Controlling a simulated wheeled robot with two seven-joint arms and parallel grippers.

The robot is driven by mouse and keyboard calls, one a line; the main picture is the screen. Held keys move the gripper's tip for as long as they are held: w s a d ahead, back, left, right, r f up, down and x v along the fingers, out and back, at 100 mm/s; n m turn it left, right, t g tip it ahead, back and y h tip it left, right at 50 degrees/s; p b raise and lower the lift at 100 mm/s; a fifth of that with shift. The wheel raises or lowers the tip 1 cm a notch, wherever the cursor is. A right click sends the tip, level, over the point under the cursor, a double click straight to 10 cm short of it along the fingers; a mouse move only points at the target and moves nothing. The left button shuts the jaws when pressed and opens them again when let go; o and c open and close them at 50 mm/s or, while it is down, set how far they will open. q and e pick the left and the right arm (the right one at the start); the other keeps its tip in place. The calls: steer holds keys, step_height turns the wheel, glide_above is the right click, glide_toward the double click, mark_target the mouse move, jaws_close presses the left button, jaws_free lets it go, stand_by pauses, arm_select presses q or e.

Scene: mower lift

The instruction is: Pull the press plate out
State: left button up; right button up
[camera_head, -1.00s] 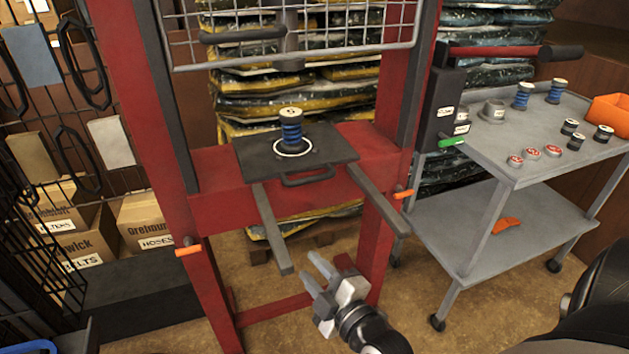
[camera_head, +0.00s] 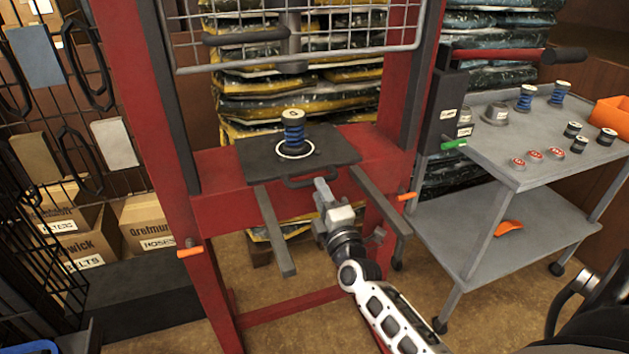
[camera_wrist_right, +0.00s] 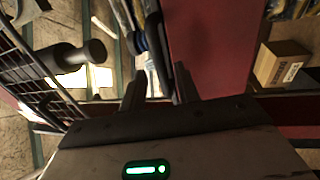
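The press plate (camera_head: 335,150) is a dark flat plate lying on the red press frame (camera_head: 222,172). It has a bar handle (camera_head: 290,182) on its front edge. A blue spring with a pale top (camera_head: 293,128) stands upright on it inside a white ring. My right gripper (camera_head: 322,188) is at the right part of the handle. In the right wrist view my right gripper (camera_wrist_right: 160,90) has its fingers apart, with the dark plate edge and handle (camera_wrist_right: 160,60) ahead of and between them. Whether it touches the handle is unclear. My left gripper is not in view.
Two grey rails (camera_head: 275,232) stick out below the plate. A mesh guard (camera_head: 330,30) hangs above. A grey cart (camera_head: 540,165) with springs and small cans stands at the right. Boxes (camera_head: 148,220) and a black rack are at the left.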

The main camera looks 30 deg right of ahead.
steer(key=shift+x, duration=2.2)
steer(key=shift+c, duration=0.3)
jaws_close()
steer(key=shift+a, duration=0.1)
